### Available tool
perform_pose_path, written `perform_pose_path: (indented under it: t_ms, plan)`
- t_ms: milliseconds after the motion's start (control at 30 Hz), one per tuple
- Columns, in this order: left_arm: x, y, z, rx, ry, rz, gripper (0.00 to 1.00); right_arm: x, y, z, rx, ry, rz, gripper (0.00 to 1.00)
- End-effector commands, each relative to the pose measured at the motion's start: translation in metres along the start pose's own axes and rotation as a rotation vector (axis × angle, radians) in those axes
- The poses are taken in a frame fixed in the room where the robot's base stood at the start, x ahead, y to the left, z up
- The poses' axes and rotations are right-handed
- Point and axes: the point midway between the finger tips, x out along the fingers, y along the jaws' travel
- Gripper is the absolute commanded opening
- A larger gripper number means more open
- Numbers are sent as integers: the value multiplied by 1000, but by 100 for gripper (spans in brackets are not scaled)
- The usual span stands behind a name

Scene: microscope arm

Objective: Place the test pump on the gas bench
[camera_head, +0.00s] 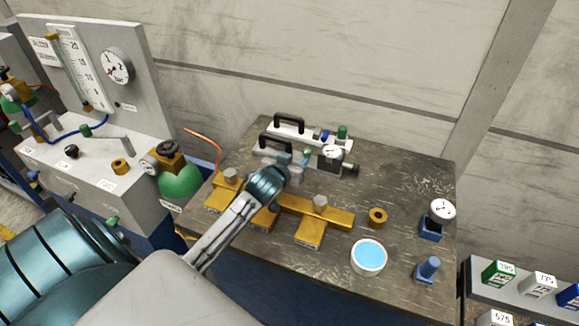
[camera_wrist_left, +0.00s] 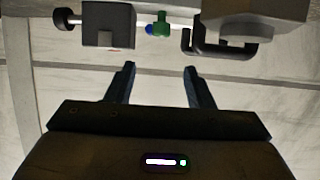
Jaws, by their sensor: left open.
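The test pump (camera_head: 318,139) appears to be the pale device with black squeeze handles, a round gauge and green and blue fittings, standing at the back of the dark table. In the left wrist view parts of it show along the top: a grey block (camera_wrist_left: 107,38), a green knob (camera_wrist_left: 161,24) and a dark handle (camera_wrist_left: 220,48). My left gripper (camera_head: 293,160) is in front of the pump in the head view; its two fingers (camera_wrist_left: 162,78) are spread with nothing between them. The gas bench (camera_head: 75,165), pale with a gauge panel, stands at the left. My right gripper is not in view.
Brass manifold blocks (camera_head: 315,220) lie under and beside my left wrist. A brass ring (camera_head: 377,217), a blue-topped dish (camera_head: 368,256), a small gauge (camera_head: 442,209) and a blue fitting (camera_head: 429,268) occupy the table's right side. A green cylinder (camera_head: 180,183) stands by the bench.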

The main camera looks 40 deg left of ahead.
Motion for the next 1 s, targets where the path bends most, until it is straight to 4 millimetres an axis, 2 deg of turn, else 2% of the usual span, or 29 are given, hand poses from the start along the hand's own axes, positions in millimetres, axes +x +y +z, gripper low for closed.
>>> perform_pose_path:
  t_ms: [100, 300, 1000]
  plan:
    - [-17, 0, 1, 1, 2, 0, 48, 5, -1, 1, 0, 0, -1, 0]
    - [-30, 0, -1, 1, 2, 0, 48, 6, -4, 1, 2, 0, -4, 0]
    - [-31, 0, -1, 0, 2, 0, 48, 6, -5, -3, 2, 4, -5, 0]
